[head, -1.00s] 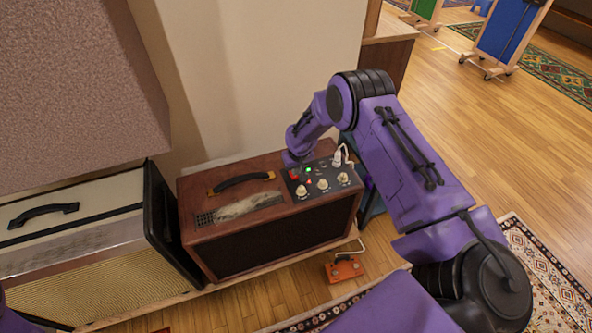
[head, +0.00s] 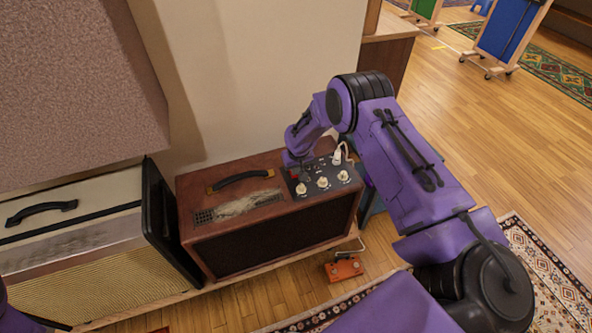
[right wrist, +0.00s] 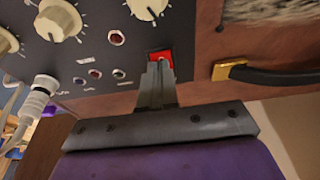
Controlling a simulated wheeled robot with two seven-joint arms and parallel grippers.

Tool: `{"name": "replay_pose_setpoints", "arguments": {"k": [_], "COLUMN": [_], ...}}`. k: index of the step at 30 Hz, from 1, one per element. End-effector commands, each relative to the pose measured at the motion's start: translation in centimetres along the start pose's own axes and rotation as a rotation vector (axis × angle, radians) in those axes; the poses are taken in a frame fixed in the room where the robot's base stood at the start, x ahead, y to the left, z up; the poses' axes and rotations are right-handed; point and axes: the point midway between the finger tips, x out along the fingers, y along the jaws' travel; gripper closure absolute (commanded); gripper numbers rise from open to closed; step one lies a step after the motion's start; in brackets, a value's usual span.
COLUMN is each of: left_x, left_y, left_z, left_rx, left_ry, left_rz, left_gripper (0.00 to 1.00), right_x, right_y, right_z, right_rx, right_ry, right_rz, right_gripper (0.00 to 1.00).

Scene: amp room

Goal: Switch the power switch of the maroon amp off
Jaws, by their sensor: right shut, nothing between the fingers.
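The maroon amp (head: 205,255) stands upright against the wall, with its dark control panel (head: 337,188) on the top right. My right gripper (head: 298,168) is over the rear left part of that panel. In the right wrist view, its shut, empty fingers (right wrist: 157,72) are at the red power switch (right wrist: 161,56) and seem to touch it. The fingers hide part of the switch, so I cannot read its tilt clearly. The panel's indicator lamps look dark. My left gripper is out of view.
A cream amp (head: 85,240) stands close on the left. A white plug (head: 338,156) with a cable is in the panel's right side, near my right wrist. An orange pedal (head: 344,268) lies on the floor in front. The wall is close behind.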

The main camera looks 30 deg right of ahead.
Motion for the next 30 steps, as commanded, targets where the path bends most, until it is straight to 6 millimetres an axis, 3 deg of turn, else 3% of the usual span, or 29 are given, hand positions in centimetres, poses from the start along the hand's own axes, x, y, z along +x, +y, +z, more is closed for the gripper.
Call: {"name": "replay_pose_setpoints", "arguments": {"k": [15, 17, 22, 24, 30], "left_x": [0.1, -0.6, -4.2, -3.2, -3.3], "left_y": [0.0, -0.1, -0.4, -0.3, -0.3], "left_z": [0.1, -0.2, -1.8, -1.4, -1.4], "left_rx": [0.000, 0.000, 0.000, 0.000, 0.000], "left_ry": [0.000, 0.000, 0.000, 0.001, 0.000], "left_rz": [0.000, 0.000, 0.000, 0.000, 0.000], "left_gripper": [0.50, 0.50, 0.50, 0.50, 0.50], "right_x": [-0.6, -1.4, -5.6, -6.2, -10.7], "right_y": [0.0, 0.0, 0.1, 0.0, 0.2], "right_z": [-1.0, -1.1, -1.9, -1.2, 0.0], "right_rx": [0.001, 0.001, 0.004, 0.004, 0.005], "right_ry": [0.000, 0.000, 0.001, 0.001, 0.003], "right_rz": [-0.001, 0.000, 0.000, -0.001, 0.000], "right_gripper": [1.00, 1.00, 1.00, 1.00, 1.00]}}
